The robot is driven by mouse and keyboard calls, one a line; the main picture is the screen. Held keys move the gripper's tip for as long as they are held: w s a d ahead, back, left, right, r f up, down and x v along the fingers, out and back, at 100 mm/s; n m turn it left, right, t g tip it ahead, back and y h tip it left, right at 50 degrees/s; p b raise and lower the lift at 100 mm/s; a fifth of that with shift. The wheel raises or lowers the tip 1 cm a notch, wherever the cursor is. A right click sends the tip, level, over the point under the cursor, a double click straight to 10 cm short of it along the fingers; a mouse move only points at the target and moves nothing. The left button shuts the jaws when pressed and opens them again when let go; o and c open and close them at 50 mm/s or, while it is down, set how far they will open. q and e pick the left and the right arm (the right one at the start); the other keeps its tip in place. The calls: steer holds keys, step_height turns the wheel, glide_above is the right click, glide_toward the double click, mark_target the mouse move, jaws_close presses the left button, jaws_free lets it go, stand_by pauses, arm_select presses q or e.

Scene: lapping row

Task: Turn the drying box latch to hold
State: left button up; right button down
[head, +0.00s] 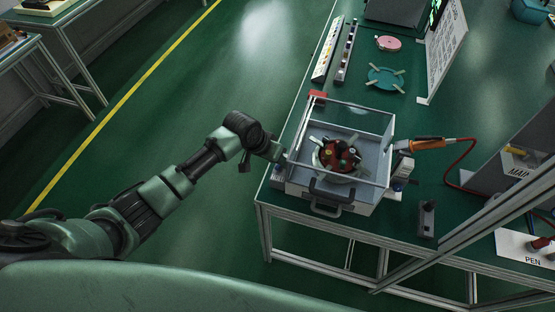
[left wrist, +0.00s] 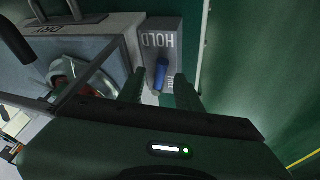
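The drying box (head: 375,198) is a clear-lidded box with a dark front handle, on the green bench. In the left wrist view its pale wall (left wrist: 118,40) carries a grey latch plate (left wrist: 165,25) marked HOLD, with a second word partly covered. A blue latch lever (left wrist: 161,74) stands on the plate, below the word HOLD in the picture. My left gripper (left wrist: 160,90) is open, one finger on each side of the lever; contact cannot be told. In the head view my left gripper (head: 281,156) is at the box's left side. My right gripper is not in view.
A red and black round part (head: 340,155) sits inside the box. An orange-handled tool (head: 428,143) with a red cable lies to its right. A teal disc (head: 386,78) and a pink disc (head: 388,43) lie behind. The floor left of the bench is clear.

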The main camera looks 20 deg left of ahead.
arm_select(q)
steer(key=v, duration=0.7)
steer(key=shift+r+b, duration=0.25)
steer(key=shift+b, duration=0.15)
steer(key=shift+o, duration=0.4)
